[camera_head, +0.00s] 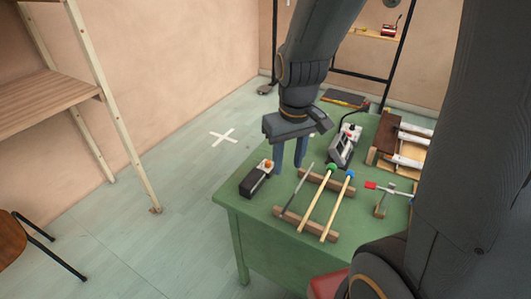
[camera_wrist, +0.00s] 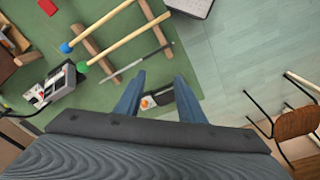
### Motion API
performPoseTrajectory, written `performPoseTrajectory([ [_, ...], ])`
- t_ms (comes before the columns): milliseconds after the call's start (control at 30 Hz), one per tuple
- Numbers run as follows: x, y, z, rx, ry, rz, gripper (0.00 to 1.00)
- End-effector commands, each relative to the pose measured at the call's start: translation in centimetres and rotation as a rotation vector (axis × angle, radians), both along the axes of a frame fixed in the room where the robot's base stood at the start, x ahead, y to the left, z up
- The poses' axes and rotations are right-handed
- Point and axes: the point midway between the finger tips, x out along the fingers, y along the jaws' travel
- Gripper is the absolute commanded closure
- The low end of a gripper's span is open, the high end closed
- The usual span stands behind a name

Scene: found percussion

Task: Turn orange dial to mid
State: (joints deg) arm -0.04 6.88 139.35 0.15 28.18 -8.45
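The orange dial (camera_head: 268,165) sits on the end of a small black-and-white box (camera_head: 256,181) at the left edge of the green table (camera_head: 240,207). My gripper (camera_head: 289,168) is open and empty, fingers pointing down, just to the right of the box in the head view. In the wrist view my gripper (camera_wrist: 159,76) shows its two blue fingers apart. There the orange dial (camera_wrist: 146,102) and the box (camera_wrist: 162,97) show between the fingers, lower down, partly hidden by the left finger. I see no contact with the dial.
Mallets with a green head (camera_head: 331,168) and a blue head (camera_head: 350,174) lie across wooden bars (camera_head: 292,218) beside a metal rod. A grey device (camera_head: 341,150) stands behind. A red-tipped clamp (camera_head: 371,185) and wooden racks are at right.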

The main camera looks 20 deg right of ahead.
Motion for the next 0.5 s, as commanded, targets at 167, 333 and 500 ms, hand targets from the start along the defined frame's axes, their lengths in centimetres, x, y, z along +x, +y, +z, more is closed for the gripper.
performPoseTrajectory([
  [167, 8.2, -0.1, -3.0, -0.019, 0.039, 0.239, 0.64],
  [333, 14.4, -0.2, -5.6, -0.029, 0.069, 0.453, 0.64],
  [500, 18.0, -0.3, -7.4, -0.032, 0.088, 0.591, 0.64],
])
